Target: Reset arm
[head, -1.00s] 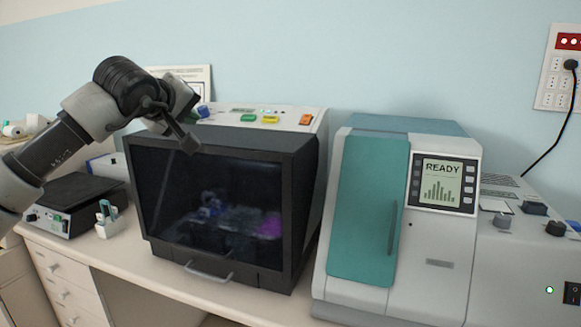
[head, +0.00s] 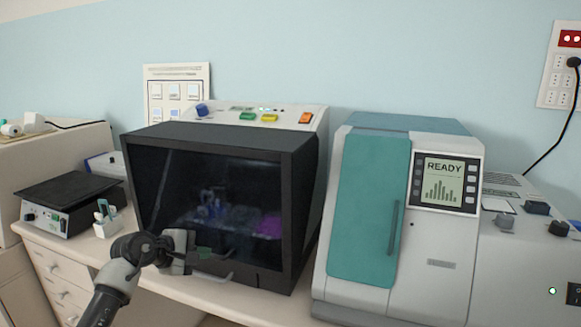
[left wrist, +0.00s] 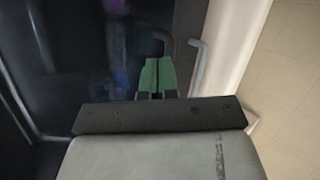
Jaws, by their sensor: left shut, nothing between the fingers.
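My left gripper (head: 217,254) is low in front of the dark-windowed staining machine (head: 300,165), close to its handle (head: 212,277). Its fingers are shut with nothing between them. In the left wrist view the green fingertips (left wrist: 157,75) are together in front of the dark window, with the pale handle (left wrist: 197,68) just to their right. I cannot tell whether the fingers touch the machine. My right gripper is not in view.
A teal-doored machine (head: 368,210) with a READY screen stands to the right. A black-topped device (head: 66,190) and a small white holder (head: 106,224) sit on the bench at left. A socket panel (head: 558,78) is on the wall.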

